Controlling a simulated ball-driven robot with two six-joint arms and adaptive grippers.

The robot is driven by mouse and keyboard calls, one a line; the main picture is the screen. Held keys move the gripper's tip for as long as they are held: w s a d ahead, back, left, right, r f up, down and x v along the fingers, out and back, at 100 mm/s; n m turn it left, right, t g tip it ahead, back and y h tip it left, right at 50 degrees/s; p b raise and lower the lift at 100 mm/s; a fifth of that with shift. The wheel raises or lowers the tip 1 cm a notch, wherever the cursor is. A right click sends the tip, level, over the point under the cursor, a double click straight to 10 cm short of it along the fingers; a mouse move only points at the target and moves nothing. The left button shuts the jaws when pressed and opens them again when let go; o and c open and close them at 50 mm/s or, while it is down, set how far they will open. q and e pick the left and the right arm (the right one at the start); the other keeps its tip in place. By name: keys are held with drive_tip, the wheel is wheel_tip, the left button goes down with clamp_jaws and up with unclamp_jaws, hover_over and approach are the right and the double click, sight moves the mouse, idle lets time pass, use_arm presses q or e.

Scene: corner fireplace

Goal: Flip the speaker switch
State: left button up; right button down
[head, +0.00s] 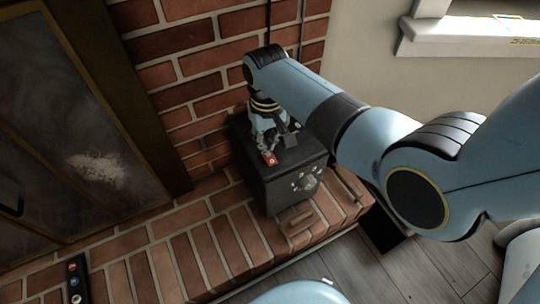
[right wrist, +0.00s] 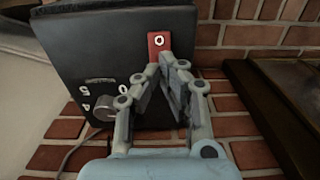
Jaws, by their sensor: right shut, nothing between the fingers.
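The speaker is a black box (head: 290,183) on the brick hearth, against the brick wall. My left gripper is not in view.
A glass fireplace door (head: 80,150) with a dark frame stands left of the speaker. A dark strip with coloured buttons (head: 75,279) lies at the lower left. A window sill (head: 470,42) is at upper right.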

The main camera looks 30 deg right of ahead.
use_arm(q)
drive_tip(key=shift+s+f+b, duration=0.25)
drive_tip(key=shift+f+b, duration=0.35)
use_arm(e)
drive_tip(key=shift+f, duration=1.1)
wheel_tip(320, 180, up, 7)
drive_tip(key=p, duration=0.7)
drive_tip(key=shift+r+p, duration=0.15)
drive_tip(key=shift+p, duration=0.15)
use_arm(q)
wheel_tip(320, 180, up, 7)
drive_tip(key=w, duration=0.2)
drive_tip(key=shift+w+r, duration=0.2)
use_arm(e)
drive_tip(key=s+d+f, duration=0.2)
drive_tip(key=s+f, duration=0.5)
drive_tip(key=s, duration=0.8)
drive_tip(key=s+d+f, duration=0.3)
drive_tip(key=s+f, duration=0.5)
drive_tip(key=s, duration=0.6)
drive_tip(key=s+d+f+n, duration=0.1)
drive_tip(key=s+d+f, duration=0.2)
drive_tip(key=s+f, duration=0.4)
drive_tip(key=shift+s+d+f+t+h, duration=0.2)
drive_tip(key=shift+s+t+h, duration=0.15)
drive_tip(key=shift+s, duration=4)
